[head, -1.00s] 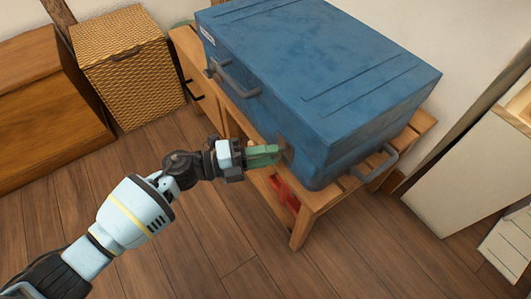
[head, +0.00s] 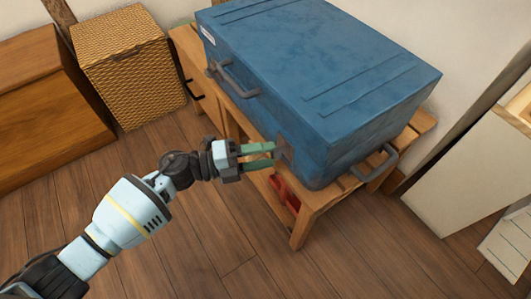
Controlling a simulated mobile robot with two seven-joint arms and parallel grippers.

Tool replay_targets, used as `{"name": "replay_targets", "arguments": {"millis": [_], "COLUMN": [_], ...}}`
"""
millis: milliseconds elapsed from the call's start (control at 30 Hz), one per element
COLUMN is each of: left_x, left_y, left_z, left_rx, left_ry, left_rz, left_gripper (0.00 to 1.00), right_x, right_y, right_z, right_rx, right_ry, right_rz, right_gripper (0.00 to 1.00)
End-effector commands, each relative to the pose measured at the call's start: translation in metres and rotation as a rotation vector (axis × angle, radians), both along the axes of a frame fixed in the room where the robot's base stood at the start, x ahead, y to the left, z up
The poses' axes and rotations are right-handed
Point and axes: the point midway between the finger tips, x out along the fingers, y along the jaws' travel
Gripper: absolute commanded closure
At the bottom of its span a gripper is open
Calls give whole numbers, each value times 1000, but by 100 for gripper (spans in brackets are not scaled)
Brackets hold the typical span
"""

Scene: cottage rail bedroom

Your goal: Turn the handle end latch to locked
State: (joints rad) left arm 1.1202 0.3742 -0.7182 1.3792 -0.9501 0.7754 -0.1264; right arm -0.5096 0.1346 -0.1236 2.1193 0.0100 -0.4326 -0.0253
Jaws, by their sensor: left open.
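A large blue case (head: 325,75) lies on a wooden bench, with a grey handle (head: 235,78) on its long front side and another handle (head: 374,163) on its right end. A grey latch (head: 283,149) sits low on the front side, near the right corner; whether it is locked I cannot tell. Another latch (head: 211,67) shows left of the front handle. My left gripper (head: 272,155) is open, its green fingers pointing at the near-right latch with their tips close beside it. I cannot tell whether they touch it. My right gripper is out of view.
The wooden bench (head: 311,205) has a red object (head: 285,192) beneath its top. A wicker hamper (head: 127,65) and a wooden chest (head: 45,110) stand at the left. A pale panel (head: 462,165) is at the right. The floor in front is clear.

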Motion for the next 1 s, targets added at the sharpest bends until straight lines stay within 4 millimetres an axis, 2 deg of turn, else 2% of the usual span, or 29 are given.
{"name": "replay_targets", "arguments": {"millis": [200, 400, 600, 1000], "left_x": [-8, -14, -16, -16], "left_y": [35, 60, 68, 68], "left_z": [1, 1, 1, 1], "left_rx": [3, 2, 1, 1], "left_ry": [1, -1, -1, -1], "left_rz": [3, 2, 1, 1], "left_gripper": [48, 48, 48, 48], "right_x": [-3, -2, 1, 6], "right_y": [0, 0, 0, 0], "right_z": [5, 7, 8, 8], "right_rx": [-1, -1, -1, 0], "right_ry": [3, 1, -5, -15], "right_rz": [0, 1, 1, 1], "right_gripper": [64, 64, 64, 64]}}
